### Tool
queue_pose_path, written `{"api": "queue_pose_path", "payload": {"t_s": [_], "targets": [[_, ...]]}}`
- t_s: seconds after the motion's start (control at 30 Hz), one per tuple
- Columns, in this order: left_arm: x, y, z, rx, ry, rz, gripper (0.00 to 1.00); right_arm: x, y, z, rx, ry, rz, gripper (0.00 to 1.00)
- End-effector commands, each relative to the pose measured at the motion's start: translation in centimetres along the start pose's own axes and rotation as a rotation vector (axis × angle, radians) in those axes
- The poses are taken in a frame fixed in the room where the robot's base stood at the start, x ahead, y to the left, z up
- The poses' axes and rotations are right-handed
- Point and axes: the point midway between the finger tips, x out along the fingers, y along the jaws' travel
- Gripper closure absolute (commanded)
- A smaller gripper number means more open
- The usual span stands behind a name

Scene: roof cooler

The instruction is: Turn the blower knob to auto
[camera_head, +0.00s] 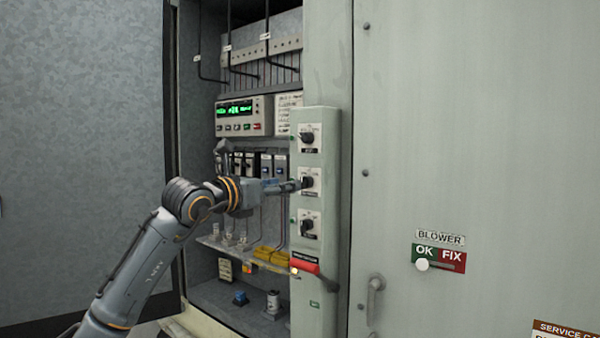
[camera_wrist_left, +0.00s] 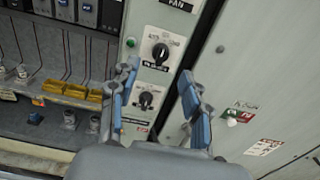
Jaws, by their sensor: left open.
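A narrow panel (camera_head: 318,260) carries three black rotary knobs: an upper knob (camera_head: 308,137), a middle knob (camera_head: 307,182) and a lower knob (camera_head: 307,226). Their small labels are too blurred to tell for sure which is the blower's. My left gripper (camera_head: 292,186) reaches in from the left, its fingers at the middle knob. In the left wrist view my open left gripper (camera_wrist_left: 158,75) has a finger on either side, with one knob (camera_wrist_left: 160,52) just beyond the fingertips and another knob (camera_wrist_left: 146,98) between the fingers. Contact cannot be told. My right gripper is not in view.
Left of the panel is an open cabinet bay with a green-lit display (camera_head: 236,112), breakers (camera_head: 243,164) and yellow blocks (camera_head: 268,254). A red handle (camera_head: 305,265) sits below the knobs. A "BLOWER" OK/FIX plate (camera_head: 438,258) and a door handle (camera_head: 375,297) are at right.

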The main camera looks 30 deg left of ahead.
Motion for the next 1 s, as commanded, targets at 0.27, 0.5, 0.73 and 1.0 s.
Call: {"api": "queue_pose_path", "payload": {"t_s": [0.27,0.5,0.73,1.0], "targets": [[5.3,-0.1,0.4,-0.003,0.001,-0.002,0.52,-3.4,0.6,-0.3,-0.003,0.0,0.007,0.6],[7.1,0.0,0.1,-0.001,0.0,-0.001,0.52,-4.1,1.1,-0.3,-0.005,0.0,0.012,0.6],[7.2,-0.1,0.0,0.0,-0.001,-0.001,0.52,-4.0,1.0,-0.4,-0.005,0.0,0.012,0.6],[7.2,-0.1,0.0,0.0,0.0,-0.001,0.97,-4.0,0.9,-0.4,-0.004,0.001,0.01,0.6]]}}
